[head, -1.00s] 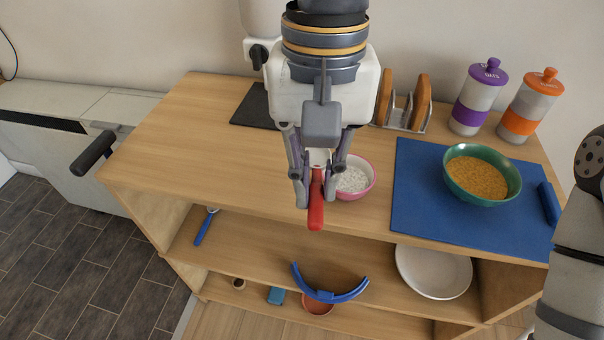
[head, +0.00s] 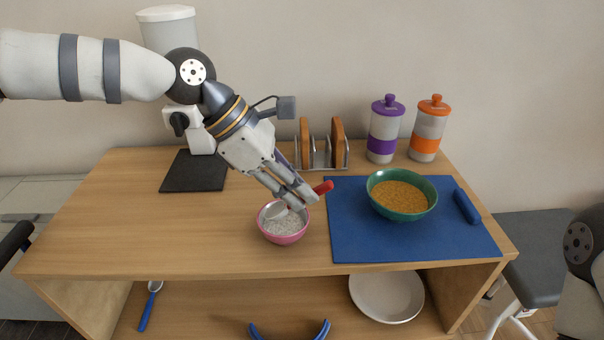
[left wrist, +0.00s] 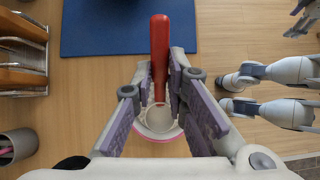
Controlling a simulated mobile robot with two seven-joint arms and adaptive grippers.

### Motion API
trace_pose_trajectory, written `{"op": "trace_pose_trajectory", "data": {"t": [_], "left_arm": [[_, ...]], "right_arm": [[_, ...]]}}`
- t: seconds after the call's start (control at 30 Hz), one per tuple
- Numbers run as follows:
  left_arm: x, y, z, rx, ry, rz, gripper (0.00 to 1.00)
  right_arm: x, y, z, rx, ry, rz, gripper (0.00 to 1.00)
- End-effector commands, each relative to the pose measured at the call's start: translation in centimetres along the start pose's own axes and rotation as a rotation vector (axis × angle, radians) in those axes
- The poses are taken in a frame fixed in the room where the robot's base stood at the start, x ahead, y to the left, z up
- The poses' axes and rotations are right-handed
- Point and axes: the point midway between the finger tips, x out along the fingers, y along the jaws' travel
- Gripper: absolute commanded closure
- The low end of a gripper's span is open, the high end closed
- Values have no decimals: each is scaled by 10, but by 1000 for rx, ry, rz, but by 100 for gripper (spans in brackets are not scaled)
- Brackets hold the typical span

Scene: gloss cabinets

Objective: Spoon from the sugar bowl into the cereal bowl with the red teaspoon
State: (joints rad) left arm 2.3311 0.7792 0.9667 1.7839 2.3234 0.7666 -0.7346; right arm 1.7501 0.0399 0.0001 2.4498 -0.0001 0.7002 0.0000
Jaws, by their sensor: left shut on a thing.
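My left gripper (head: 309,199) is shut on the red teaspoon (head: 323,187). The red handle sticks out past the fingers, and the spoon's pale scoop is over the pink sugar bowl (head: 286,239), at or inside its rim. I cannot tell whether it touches the white sugar. In the left wrist view the red handle (left wrist: 160,50) runs up between the fingers, with the scoop above the sugar bowl. The green cereal bowl (head: 405,213), full of orange-yellow cereal, stands on the blue mat to the right. What seems to be my right gripper (left wrist: 300,20) is cut off at the left wrist view's edge.
The blue mat (head: 400,247) also bears a dark blue roll-like object (head: 466,206). Behind stand a toast rack (head: 321,153) and purple (head: 384,133) and orange (head: 428,132) canisters. A white plate (head: 386,297) is on the shelf below. The worktop's left front is clear.

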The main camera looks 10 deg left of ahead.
Motion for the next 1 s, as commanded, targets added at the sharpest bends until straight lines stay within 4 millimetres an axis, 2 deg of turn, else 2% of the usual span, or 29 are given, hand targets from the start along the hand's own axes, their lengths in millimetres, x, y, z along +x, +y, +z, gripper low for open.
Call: {"op": "trace_pose_trajectory", "data": {"t": [0.33, 0.5, 0.83, 0.9, 1.0], "left_arm": [[29, 0, -29, -1, 1, -3, 100], [7, 0, -10, 5, -1, 6, 100], [-23, 0, 15, 7, 0, 7, 100], [-22, -2, 26, 19, 122, 11, 100], [-16, 0, 34, 14, 269, 8, 100]], "right_arm": [[14, 0, 9, 0, -42, 2, 40], [4, 0, 3, 0, -12, 1, 40], [-6, 0, -4, 0, 19, -1, 40], [-16, 0, -10, 0, 50, -2, 40], [-18, -1, -12, 0, 56, -2, 40]]}}
